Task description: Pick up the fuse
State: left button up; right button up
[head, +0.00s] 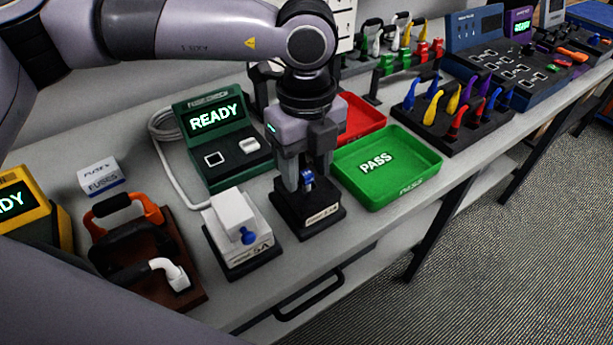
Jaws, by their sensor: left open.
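A small blue piece (307,182), which looks like the fuse, stands upright in a black holder (322,221) with a pale label on its front. My left gripper (306,180) points straight down over this holder. Its fingers are open, one on each side of the blue piece; whether they touch it I cannot tell. The gripper hides part of the holder. A white box marked FUSES (101,177) sits at the left. My right gripper is not in view.
A white unit with a blue knob (238,222) stands just left of the holder. A green READY device (218,140) is behind it. A green PASS tray (390,190) and a red tray (361,116) are to the right. The table's front edge is close.

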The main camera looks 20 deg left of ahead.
aim_at(307, 173)
pick_arm(q)
jog(key=shift+f, duration=0.5)
grip_shut()
notch_tip(307, 173, up, 23)
jog(key=p, duration=0.2)
dwell(0.5)
